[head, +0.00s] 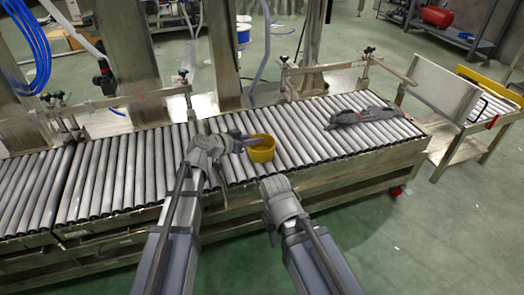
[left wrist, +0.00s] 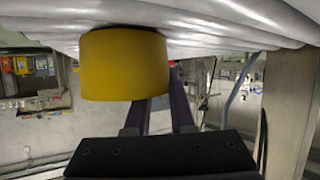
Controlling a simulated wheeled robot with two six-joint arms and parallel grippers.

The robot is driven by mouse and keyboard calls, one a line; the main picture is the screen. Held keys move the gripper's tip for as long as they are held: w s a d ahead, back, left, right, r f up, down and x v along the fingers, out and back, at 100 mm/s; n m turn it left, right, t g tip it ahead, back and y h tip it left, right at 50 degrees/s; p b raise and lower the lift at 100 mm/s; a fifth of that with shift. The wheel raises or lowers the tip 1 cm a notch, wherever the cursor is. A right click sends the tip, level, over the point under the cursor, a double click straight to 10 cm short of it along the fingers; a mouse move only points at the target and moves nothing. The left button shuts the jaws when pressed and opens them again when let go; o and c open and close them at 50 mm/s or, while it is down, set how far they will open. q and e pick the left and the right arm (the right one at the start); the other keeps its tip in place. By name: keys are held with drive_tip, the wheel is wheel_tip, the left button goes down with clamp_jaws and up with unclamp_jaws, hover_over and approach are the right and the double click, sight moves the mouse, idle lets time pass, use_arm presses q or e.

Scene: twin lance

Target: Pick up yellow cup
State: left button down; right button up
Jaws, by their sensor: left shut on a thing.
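The yellow cup (head: 262,151) is on the roller conveyor, near its front edge, in the head view. My left gripper (head: 243,141) reaches it from the left and is shut on it. In the left wrist view, which looks upside down, the cup (left wrist: 125,65) is large and touches the rollers at the top of the picture. The gripper's dark fingers (left wrist: 168,108) reach up to the cup, and their tips are partly hidden by it. My right arm shows right of the left one in the head view, but its gripper fingers do not show.
The roller conveyor (head: 130,172) spans the scene, with metal posts and a rail behind it. A dark grey object (head: 360,115) lies on the rollers to the right. A small side table (head: 470,115) stands farther right. The rollers between cup and grey object are clear.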

idle(0.5)
use_arm(q)
wheel_tip(320, 180, up, 10)
drive_tip(key=p, duration=1)
